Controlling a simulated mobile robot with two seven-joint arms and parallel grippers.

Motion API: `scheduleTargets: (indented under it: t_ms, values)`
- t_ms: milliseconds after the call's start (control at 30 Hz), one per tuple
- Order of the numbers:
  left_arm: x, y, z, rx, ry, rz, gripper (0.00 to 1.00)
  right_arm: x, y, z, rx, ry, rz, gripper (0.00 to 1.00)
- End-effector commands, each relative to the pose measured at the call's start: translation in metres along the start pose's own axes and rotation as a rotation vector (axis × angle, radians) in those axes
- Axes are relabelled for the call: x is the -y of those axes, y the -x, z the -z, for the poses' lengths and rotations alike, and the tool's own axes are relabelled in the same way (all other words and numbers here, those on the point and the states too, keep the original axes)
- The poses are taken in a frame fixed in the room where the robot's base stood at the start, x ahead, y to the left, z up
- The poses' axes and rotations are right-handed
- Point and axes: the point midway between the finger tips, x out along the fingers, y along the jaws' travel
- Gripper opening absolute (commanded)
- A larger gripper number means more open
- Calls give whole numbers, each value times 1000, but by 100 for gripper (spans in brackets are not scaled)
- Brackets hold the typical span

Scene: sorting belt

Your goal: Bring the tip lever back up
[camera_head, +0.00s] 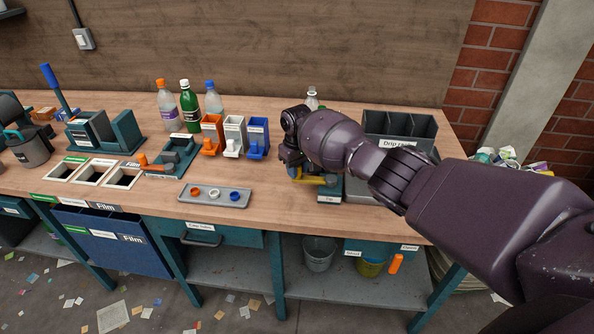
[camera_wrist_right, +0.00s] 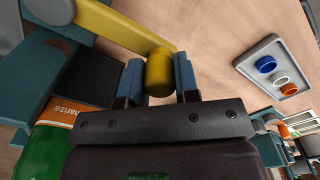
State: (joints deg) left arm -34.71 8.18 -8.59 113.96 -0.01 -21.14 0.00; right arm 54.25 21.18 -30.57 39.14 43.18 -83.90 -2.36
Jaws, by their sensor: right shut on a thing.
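The tip lever is a yellow bar (camera_wrist_right: 115,25) with a rounded yellow knob (camera_wrist_right: 158,72) at its end. In the head view, the yellow bar (camera_head: 312,181) lies low, close above the bench, beside a teal stand (camera_head: 330,190). My right gripper (camera_wrist_right: 160,78) is shut on the knob, with a blue finger pad on each side of it. In the head view, my right gripper (camera_head: 292,165) and forearm hide the knob and much of the stand. A green bottle with an orange label (camera_wrist_right: 42,140) shows beside the stand in the wrist view. My left gripper is out of view.
A grey tray (camera_head: 244,203) with orange, white and blue caps lies left of my right gripper. Orange, white and blue bins (camera_head: 234,124) stand behind it. A dark rack (camera_head: 430,149) stands to the right. Bare bench lies between tray and gripper.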

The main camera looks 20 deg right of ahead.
Motion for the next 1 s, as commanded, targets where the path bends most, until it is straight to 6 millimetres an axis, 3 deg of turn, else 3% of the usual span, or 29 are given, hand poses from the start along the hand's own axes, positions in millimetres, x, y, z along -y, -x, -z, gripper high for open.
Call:
scheduleTargets:
  t_ms: [367, 400, 533, 833, 1000]
  values:
    - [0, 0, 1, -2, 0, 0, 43, -1, 2, 2, -6, -5, -2, 0]
    - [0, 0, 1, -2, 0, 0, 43, -2, 2, 2, -6, -5, -2, 34]
    - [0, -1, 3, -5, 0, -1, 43, -1, 2, 1, -4, -5, -2, 54]
    - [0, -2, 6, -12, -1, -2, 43, -1, 2, 1, -2, -4, -1, 55]
    - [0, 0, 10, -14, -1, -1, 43, -1, 16, 1, -3, -4, -1, 55]
